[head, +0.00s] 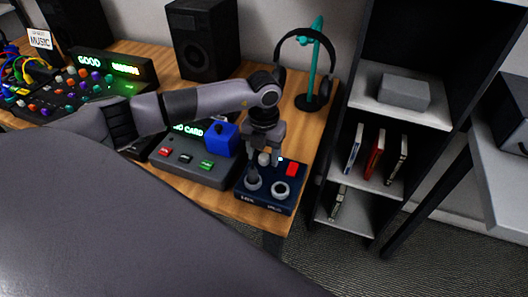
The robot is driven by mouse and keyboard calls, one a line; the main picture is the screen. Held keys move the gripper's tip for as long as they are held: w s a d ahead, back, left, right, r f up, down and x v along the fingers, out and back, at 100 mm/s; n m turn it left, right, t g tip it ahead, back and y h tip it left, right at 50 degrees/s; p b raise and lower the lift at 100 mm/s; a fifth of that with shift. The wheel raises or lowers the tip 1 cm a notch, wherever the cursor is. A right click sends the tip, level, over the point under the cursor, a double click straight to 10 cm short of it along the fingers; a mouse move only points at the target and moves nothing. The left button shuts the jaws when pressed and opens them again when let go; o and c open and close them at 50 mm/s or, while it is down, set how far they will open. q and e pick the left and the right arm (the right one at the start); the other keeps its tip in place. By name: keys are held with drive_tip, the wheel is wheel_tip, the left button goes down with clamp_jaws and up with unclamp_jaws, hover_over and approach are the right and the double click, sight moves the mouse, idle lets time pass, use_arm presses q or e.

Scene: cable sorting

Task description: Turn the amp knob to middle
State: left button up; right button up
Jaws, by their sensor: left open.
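The amp (268,201) is a dark blue box at the front right corner of the wooden desk. On its top are a silver knob (281,189), a second silver knob (253,182) with a dark upright part over it, and a red switch (292,169). My left gripper (264,160) points down just above the amp, over its back left part. It is open, and nothing shows held in it. The gripper hides part of the amp's top. I cannot tell whether a fingertip touches a knob. My right gripper is out of view.
A grey card device (195,168) with a blue block (222,139) stands left of the amp. A headphone stand (316,75) and a black speaker (203,40) are behind. A black shelf (385,185) stands to the right. A mixer with cables (70,90) is at far left.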

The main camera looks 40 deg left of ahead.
use_arm(q)
drive_tip(key=shift+c, duration=0.3)
clamp_jaws()
